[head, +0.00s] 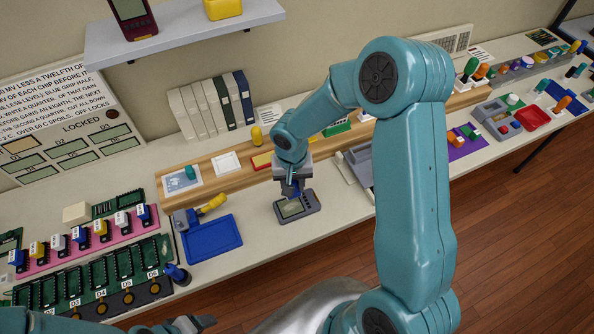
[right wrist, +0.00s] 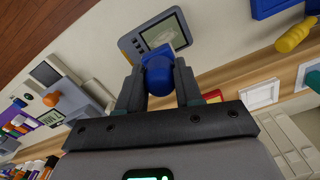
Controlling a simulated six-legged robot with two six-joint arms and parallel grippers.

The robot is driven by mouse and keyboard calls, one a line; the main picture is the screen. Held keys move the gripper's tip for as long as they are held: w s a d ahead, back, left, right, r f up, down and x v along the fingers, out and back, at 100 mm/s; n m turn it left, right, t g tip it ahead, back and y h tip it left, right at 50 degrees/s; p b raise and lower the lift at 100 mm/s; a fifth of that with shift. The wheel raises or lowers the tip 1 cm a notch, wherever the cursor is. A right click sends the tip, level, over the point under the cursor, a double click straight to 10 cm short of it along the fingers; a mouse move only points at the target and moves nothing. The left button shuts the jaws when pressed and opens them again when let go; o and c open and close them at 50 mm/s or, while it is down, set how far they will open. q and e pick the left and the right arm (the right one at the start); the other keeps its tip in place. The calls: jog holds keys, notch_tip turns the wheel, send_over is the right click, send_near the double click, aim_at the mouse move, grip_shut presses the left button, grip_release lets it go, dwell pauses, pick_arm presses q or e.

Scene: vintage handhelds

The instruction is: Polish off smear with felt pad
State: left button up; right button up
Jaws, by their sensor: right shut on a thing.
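A grey handheld (head: 313,207) lies on the bench, its greenish screen facing up. It also shows in the right wrist view (right wrist: 129,45). A paler patch shows on the screen (right wrist: 163,30); I cannot tell clearly whether it is the smear. My right gripper (head: 291,188) is shut on the round knob of the blue felt pad (right wrist: 159,78). The pad is over the screen's near edge in the wrist view and hides part of it. I cannot tell whether it touches. My left gripper (head: 192,325) is low at the bottom edge, away from the handheld; its jaw opening is unclear.
A blue tray (head: 213,257) with a yellow-handled tool (head: 213,203) behind it is left of the handheld. Green boards and a pink strip (head: 75,253) of chips lie farther left. A grey device (head: 360,166) stands to the right. Bare bench surrounds the handheld's front.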

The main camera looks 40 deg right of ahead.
jog(key=shift+w+a+f, duration=0.15)
jog(key=shift+w+a, duration=0.1)
jog(key=shift+a, duration=0.35)
jog(key=shift+s+d, duration=0.1)
jog(key=shift+d, duration=0.3)
jog(key=shift+a+f+b, duration=0.15)
jog(key=shift+a+b, duration=0.1)
jog(key=shift+b, duration=0.25)
jog(key=shift+f+b, duration=0.3)
jog(key=shift+b, duration=0.1)
notch_tip(320, 180, down, 5)
jog(key=b, duration=0.5)
jog(key=shift+r, duration=0.1)
pick_arm(q)
notch_tip(320, 180, down, 8)
jog(key=b, duration=0.1)
pick_arm(e)
jog(key=shift+d, duration=0.15)
pick_arm(q)
jog(key=shift+a, duration=0.2)
pick_arm(e)
jog(key=shift+o, duration=0.5)
grip_shut()
